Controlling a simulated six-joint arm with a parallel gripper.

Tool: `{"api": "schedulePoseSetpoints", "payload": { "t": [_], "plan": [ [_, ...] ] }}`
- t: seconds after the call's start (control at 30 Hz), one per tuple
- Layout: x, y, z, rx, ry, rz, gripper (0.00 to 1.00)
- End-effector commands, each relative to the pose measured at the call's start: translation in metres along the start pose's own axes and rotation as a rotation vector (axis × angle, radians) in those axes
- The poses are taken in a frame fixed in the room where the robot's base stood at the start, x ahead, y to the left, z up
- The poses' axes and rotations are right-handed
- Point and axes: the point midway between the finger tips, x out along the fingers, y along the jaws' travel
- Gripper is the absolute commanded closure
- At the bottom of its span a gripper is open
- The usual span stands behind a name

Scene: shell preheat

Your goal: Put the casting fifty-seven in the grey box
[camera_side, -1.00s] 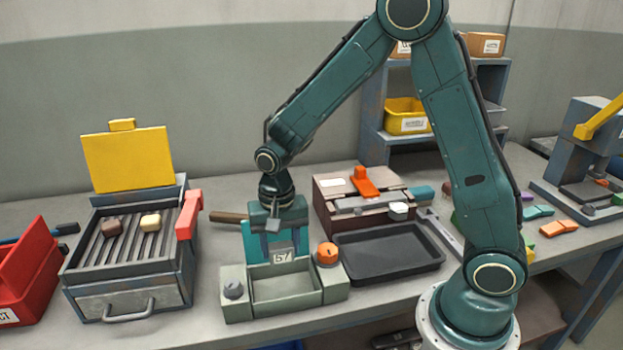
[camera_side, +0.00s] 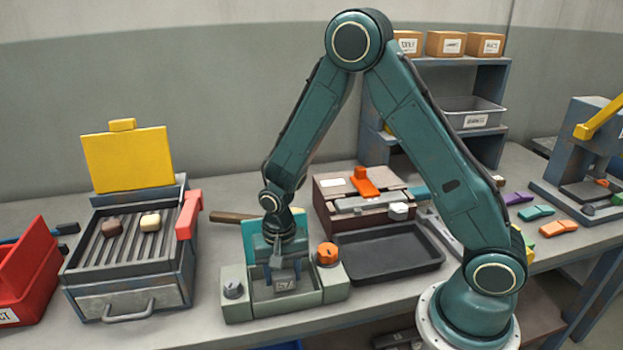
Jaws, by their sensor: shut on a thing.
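My gripper (camera_side: 279,262) is shut on the casting fifty-seven (camera_side: 286,286), a small dark grey block with "57" on its front. It holds the casting low within the opening of a grey open-topped box-like fixture (camera_side: 262,309). This fixture has a grey knob at left, an orange knob at right and a teal lid raised behind. I cannot tell whether the casting touches its floor. A grey bin (camera_side: 474,105) with a white label also stands on the shelf at the back right.
A grill-like tray (camera_side: 88,283) with two small lumps and a raised yellow lid stands at left, beside a red bin (camera_side: 30,275). A black tray (camera_side: 388,270) lies right of the fixture. Several coloured pieces (camera_side: 537,212) lie further right.

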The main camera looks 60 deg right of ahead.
Motion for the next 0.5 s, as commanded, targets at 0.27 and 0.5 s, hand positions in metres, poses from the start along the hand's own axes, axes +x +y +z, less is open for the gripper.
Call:
{"api": "schedulePoseSetpoints", "payload": {
  "t": [0.27, 0.5],
  "plan": [
    [0.015, 0.000, 0.000, 0.000, 0.000, 0.000, 0.78],
    [0.016, 0.000, 0.000, 0.000, 0.000, -0.001, 0.78]
  ]
}}
